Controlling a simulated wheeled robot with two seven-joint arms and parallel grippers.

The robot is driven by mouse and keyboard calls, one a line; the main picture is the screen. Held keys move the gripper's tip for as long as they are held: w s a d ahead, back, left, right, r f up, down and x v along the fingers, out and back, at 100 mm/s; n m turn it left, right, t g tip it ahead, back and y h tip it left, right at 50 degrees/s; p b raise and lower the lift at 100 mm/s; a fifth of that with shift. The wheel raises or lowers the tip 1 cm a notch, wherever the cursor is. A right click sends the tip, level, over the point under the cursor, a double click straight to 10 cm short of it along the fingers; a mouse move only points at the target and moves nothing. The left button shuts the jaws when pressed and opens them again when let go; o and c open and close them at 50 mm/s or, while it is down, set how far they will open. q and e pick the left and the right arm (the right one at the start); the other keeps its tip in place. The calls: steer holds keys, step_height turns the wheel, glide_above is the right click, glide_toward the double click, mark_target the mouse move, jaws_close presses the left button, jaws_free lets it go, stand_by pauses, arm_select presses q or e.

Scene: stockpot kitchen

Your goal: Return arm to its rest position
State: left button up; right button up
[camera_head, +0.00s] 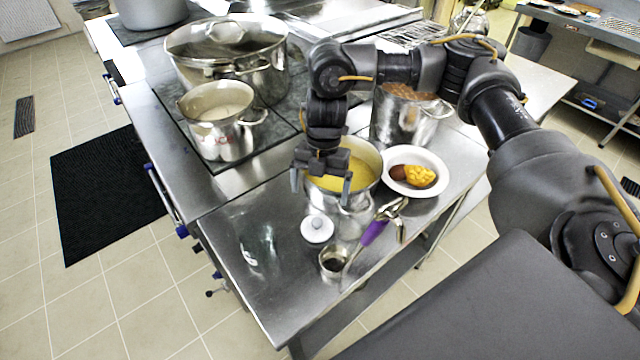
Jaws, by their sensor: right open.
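My right gripper (320,184) is open and empty, pointing down above a steel pot of yellow soup (354,180) on the steel counter. Its fingers are spread at the pot's left and over the soup; I cannot tell whether they touch the rim. The right arm reaches in from the right and bends over the counter. My left gripper is not in view.
A white plate (437,160) with brown and yellow food stands right of the soup pot. A purple-handled ladle (374,232), a small steel cup (332,261) and a white lidded jar (317,229) are in front. A tall pot (389,124) stands behind. The counter's front left (262,290) is clear.

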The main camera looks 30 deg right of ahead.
steer(key=shift+d+r, duration=0.1)
steer(key=shift+r, duration=0.45)
steer(key=shift+w, duration=0.1)
